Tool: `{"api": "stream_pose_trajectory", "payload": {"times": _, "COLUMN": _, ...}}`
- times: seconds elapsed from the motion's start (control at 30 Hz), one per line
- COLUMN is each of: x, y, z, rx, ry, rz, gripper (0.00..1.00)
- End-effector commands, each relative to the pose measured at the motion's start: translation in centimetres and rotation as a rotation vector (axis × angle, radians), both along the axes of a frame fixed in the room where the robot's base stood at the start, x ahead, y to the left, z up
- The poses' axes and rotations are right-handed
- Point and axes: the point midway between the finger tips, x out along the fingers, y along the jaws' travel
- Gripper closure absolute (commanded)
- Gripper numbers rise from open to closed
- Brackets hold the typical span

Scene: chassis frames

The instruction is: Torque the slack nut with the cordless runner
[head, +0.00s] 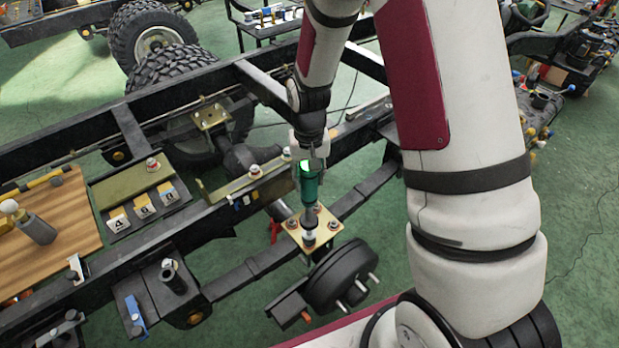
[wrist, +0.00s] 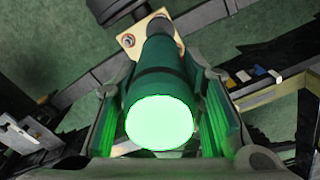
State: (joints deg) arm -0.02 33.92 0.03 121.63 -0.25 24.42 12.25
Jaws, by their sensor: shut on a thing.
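The cordless runner (head: 309,187) is a teal-green cylinder with a bright green glowing end. My gripper (head: 310,160) is shut on its upper body and holds it upright, nose down. The nose is over a brass-coloured plate (head: 325,235) on the chassis frame and seems to be at a nut there; I cannot tell whether it touches. Other nuts (head: 333,225) show at the plate's corners. In the wrist view the runner (wrist: 162,85) lies between both fingers, its lit end toward the camera. The plate (wrist: 128,42) shows beyond it, and the runner hides part of it.
Black frame rails (head: 230,215) run across the scene. A hub drum with studs (head: 340,275) hangs close below the plate. A tray with numbered blocks (head: 143,205) and a wooden board (head: 50,240) lie to the left. Large tyres (head: 150,40) stand behind.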

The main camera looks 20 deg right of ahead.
Motion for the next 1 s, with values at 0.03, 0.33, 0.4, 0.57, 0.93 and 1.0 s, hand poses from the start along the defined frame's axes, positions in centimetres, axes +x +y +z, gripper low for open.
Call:
{"api": "stream_pose_trajectory", "payload": {"times": 0.03, "x": 0.1, "y": 0.0, "z": 0.1, "rx": 0.000, "ry": -0.002, "rz": 0.000, "gripper": 1.00}}
{"api": "stream_pose_trajectory", "payload": {"times": 0.33, "x": 0.1, "y": 0.0, "z": 0.3, "rx": 0.001, "ry": -0.002, "rz": 0.000, "gripper": 1.00}}
{"api": "stream_pose_trajectory", "payload": {"times": 0.4, "x": 0.1, "y": 0.0, "z": 0.6, "rx": 0.000, "ry": -0.003, "rz": 0.000, "gripper": 1.00}}
{"api": "stream_pose_trajectory", "payload": {"times": 0.57, "x": 0.0, "y": 0.0, "z": 2.0, "rx": 0.000, "ry": -0.004, "rz": 0.000, "gripper": 1.00}}
{"api": "stream_pose_trajectory", "payload": {"times": 0.93, "x": 0.0, "y": 0.0, "z": 5.1, "rx": 0.001, "ry": -0.002, "rz": 0.000, "gripper": 1.00}}
{"api": "stream_pose_trajectory", "payload": {"times": 1.0, "x": 0.0, "y": 0.0, "z": 5.2, "rx": 0.000, "ry": -0.002, "rz": 0.000, "gripper": 1.00}}
